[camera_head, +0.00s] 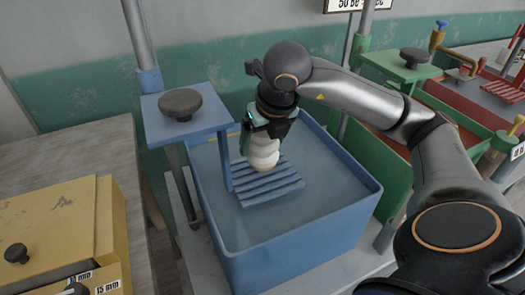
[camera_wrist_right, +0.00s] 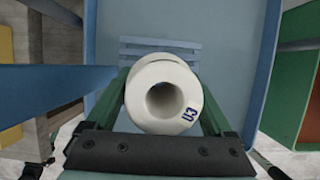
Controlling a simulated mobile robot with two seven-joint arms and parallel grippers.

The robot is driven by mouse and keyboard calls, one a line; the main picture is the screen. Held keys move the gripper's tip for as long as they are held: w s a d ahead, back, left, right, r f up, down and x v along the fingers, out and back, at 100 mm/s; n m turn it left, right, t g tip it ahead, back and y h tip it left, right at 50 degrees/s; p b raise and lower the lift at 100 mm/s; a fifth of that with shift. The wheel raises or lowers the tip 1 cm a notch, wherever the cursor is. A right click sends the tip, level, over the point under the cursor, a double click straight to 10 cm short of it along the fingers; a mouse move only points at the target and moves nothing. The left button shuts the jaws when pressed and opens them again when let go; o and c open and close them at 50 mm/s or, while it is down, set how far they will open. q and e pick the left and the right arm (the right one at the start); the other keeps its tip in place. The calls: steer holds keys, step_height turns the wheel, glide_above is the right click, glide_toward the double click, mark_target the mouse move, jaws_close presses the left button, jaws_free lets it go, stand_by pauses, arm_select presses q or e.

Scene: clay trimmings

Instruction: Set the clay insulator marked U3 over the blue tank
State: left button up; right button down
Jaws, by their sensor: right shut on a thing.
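The white clay insulator (camera_head: 263,158) has a ribbed, rounded body; in the wrist view its hollow end (camera_wrist_right: 134,98) faces the camera, with U3 in blue on its rim. My right gripper (camera_head: 262,138) is shut on it, holding it roughly upright. It hangs over the blue tank (camera_head: 305,248), above a blue slatted rack (camera_head: 284,190) inside the tank. The rack also shows beyond the insulator in the wrist view (camera_wrist_right: 160,47). Whether its lower end touches the rack I cannot tell. My left gripper is out of view.
A blue bracket plate with a dark knob (camera_head: 180,103) stands at the tank's left, close to the gripper. A green stand (camera_head: 400,65) and a red tank (camera_head: 465,110) are at right. A yellow drawer cabinet (camera_head: 65,225) is at left.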

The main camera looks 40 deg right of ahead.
mark_target(262, 155)
step_height(262, 155, down, 3)
steer(key=shift+f, duration=0.15)
steer(key=shift+f, duration=0.15)
steer(key=shift+c, duration=1)
jaws_free()
steer(key=shift+f+b, duration=0.15)
steer(key=shift+b, duration=0.25)
steer(key=shift+o, duration=1)
